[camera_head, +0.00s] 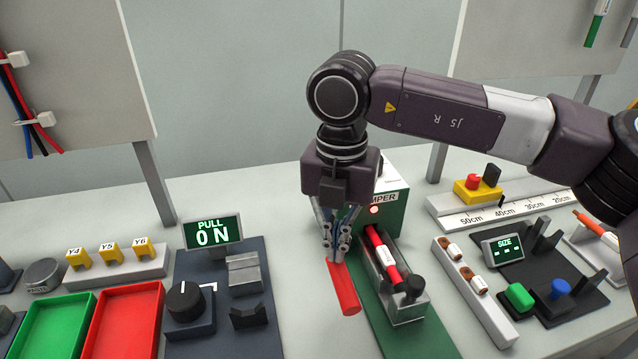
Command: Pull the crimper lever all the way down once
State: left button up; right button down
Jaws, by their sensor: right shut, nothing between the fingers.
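The crimper (393,205) is a green and white box with a label partly hidden by my right arm; a small red light glows on its front. A red cylindrical bar (344,290), apparently its lever handle, slopes down toward the front on the box's left side. My right gripper (335,257) points down, with its shut fingers at the upper end of this bar. The gripper hides that end, and I cannot tell whether they touch. My left gripper is not in view.
Right of the bar, a grey holder (408,310) carries a red piece with a white band (385,256). To the left are a display reading "PULL 0 N" (211,232), a black knob (185,300) and red (122,320) and green trays. A ruler and SIZE display (503,250) stand right.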

jog(key=shift+f, duration=0.7)
jog(key=shift+w+r, duration=0.1)
jog(key=shift+r, duration=0.5)
pick_arm(q)
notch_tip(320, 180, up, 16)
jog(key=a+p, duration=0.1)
jog(key=p, duration=1.5)
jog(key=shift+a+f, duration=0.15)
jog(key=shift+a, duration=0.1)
pick_arm(e)
notch_tip(320, 180, up, 26)
jog(key=shift+r, duration=0.2)
